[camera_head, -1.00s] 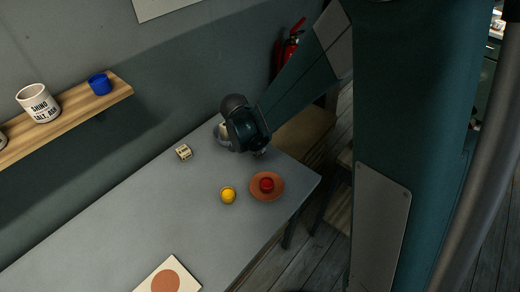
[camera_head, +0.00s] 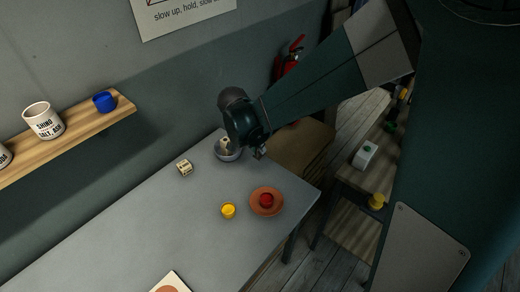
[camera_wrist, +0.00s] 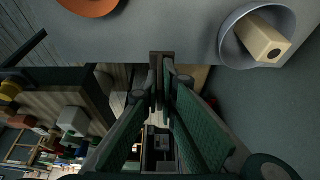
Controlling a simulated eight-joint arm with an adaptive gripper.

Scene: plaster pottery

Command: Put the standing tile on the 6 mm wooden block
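My gripper (camera_head: 259,153) hangs at the far right end of the grey table, just right of a grey-blue bowl, in the head view. In the wrist view its fingers (camera_wrist: 162,58) meet closely and look shut, with nothing seen between them. A cream block with a dark dot (camera_wrist: 262,40) leans in the bowl (camera_wrist: 229,44); part of it shows in the head view (camera_head: 225,145). A small pale wooden block with dark marks (camera_head: 185,167) sits on the table left of the bowl; its lettering is too small to read. I cannot make out a standing tile.
A yellow cup (camera_head: 228,211) stands beside a terracotta saucer (camera_head: 256,207) holding a red object (camera_head: 266,200). A card with a reddish disc (camera_head: 171,283) lies at the front. A wall shelf (camera_head: 75,138) carries cups. The table (camera_head: 140,220) is clear at left-middle.

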